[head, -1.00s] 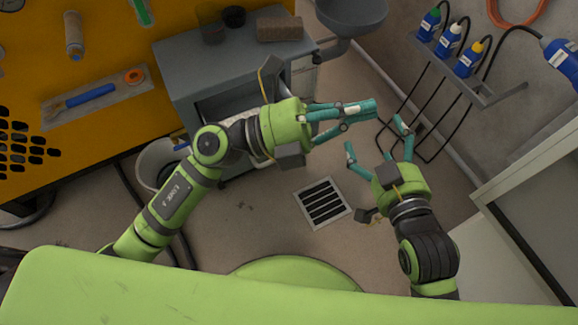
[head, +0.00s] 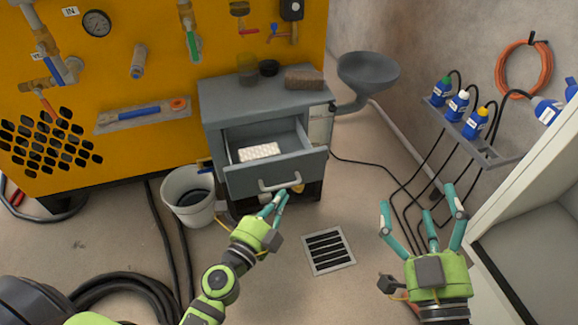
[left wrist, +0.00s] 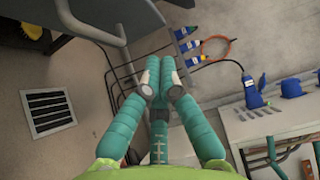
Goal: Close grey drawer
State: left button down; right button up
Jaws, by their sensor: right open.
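The grey drawer (head: 275,174) stands pulled out of the grey cabinet (head: 213,106), with a pale block (head: 259,152) inside it. A bar handle (head: 280,184) is on its front. My left gripper (head: 273,202) is in front of the drawer, its fingertips just below the handle in the picture. In the left wrist view its fingers (left wrist: 158,88) are together with nothing visible between them. A grey edge with a bar (left wrist: 95,28), seemingly the drawer's handle, shows at the upper left there, apart from the fingertips. My right gripper (head: 424,215) is open and empty at the right.
A white bucket (head: 189,203) stands left of the cabinet. A grey funnel (head: 366,73) is at its right. A brick (head: 304,78) lies on the cabinet top. A floor grate (head: 328,250) lies between my grippers. A bottle rack (head: 470,138) is on the right wall.

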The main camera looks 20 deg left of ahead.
aim_at(288, 168)
pick_arm(q)
jog(key=w, duration=0.9)
jog(key=shift+w+a, duration=0.2)
jog(key=shift+a, duration=0.05)
jog(key=shift+w+a, duration=0.2)
jog(key=shift+w, duration=0.05)
pick_arm(e)
jog(key=shift+w+d+f+g+h, duration=0.15)
jog(key=shift+f+g+h, duration=0.1)
jog(key=shift+f, duration=0.25)
jog(key=shift+w+d+f+g+h, duration=0.15)
jog(key=shift+f+g, duration=0.1)
jog(key=shift+f, duration=0.25)
jog(key=shift+s, duration=0.1)
